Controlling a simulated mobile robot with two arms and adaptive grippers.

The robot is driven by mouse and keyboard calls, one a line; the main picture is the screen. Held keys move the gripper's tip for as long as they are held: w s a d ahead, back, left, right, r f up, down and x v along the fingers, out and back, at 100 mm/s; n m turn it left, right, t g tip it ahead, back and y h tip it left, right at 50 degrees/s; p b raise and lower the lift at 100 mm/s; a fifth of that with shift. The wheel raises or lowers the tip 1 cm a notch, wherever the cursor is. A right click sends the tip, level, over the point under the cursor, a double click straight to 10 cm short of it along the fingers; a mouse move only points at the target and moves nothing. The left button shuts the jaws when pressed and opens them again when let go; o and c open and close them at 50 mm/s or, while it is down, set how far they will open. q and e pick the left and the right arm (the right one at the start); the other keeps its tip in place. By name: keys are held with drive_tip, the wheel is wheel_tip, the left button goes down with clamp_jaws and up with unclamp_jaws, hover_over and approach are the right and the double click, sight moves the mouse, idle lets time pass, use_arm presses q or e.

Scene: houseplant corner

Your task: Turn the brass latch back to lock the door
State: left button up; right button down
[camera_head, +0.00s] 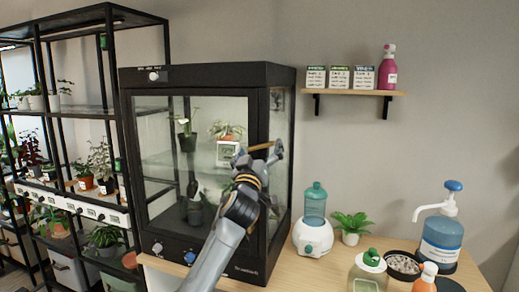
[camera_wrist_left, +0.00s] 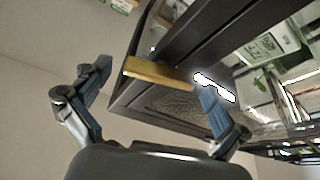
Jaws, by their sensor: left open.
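The brass latch (camera_head: 261,147) is a flat bar on the right front edge of the black glass cabinet. In the head view it lies nearly level. In the left wrist view the latch (camera_wrist_left: 158,72) shows between my two fingers. The glass door (camera_head: 160,180) on the cabinet front looks shut. My left gripper (camera_head: 260,156) is open in front of the latch, with its fingers on either side; it also shows in the left wrist view (camera_wrist_left: 153,88). I cannot tell whether a finger touches the latch. My arm hides the lower right door edge. My right gripper is out of view.
A black plant rack (camera_head: 109,60) stands left of the cabinet. A wall shelf (camera_head: 350,92) with seed packets and a pink bottle hangs at the right. On the table are a green-topped humidifier (camera_head: 313,236), a small plant (camera_head: 351,224) and a blue pump bottle (camera_head: 441,240).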

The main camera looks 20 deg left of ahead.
use_arm(q)
drive_tip(key=c, duration=1.1)
drive_tip(key=m+h+p, duration=0.2)
drive_tip(key=m, duration=0.2)
drive_tip(key=shift+a+r, duration=0.1)
drive_tip(key=shift+r, duration=0.05)
drive_tip(key=shift+c, duration=0.2)
drive_tip(key=shift+m+h+p, duration=0.35)
drive_tip(key=shift+m+h, duration=0.05)
drive_tip(key=shift+m, duration=0.3)
drive_tip(key=shift+f, duration=0.2)
drive_tip(key=o, duration=1.1)
drive_tip(key=shift+o, duration=0.2)
